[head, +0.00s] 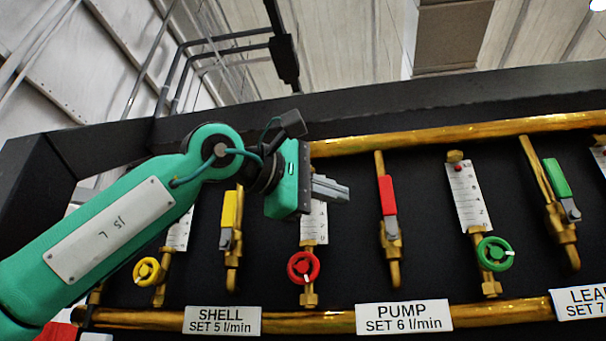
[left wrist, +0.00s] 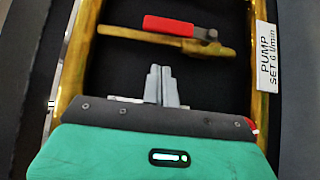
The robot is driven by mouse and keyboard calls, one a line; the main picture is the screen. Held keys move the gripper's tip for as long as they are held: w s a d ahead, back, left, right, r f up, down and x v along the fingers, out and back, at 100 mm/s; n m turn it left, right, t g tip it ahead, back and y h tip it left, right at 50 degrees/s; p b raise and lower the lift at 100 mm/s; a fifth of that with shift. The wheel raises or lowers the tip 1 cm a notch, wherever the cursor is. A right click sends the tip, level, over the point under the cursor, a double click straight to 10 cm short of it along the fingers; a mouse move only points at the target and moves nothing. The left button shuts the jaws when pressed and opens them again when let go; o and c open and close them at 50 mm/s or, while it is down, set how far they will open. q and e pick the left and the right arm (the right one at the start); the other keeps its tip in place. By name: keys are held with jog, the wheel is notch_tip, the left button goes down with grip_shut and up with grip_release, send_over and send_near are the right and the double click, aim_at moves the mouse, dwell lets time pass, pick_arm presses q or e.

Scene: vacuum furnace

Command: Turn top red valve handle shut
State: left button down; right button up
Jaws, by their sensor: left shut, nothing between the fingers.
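The red valve handle (head: 387,195) is a flat lever on a brass valve of the vertical PUMP pipe. It points up, in line with that pipe. It also shows in the left wrist view (left wrist: 168,26), beyond my fingertips. My left gripper (head: 345,190) is to the left of the handle, with a gap between them. Its grey fingers are closed together and empty, pointing right toward the handle; they also show in the left wrist view (left wrist: 161,70). My right gripper is not in view.
Below my left gripper is a red round knob (head: 303,267). A yellow lever (head: 229,209) stands to its left, a green lever (head: 557,177) far right. Brass pipes run along the top (head: 450,134) and bottom of the black panel. Flow gauges (head: 468,197) stand between the levers.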

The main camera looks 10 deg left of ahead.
aim_at(388, 206)
pick_arm(q)
jog(key=d+p, duration=0.1)
jog(key=d, duration=0.3)
jog(key=shift+w+d, duration=0.1)
jog(key=shift+w, duration=0.05)
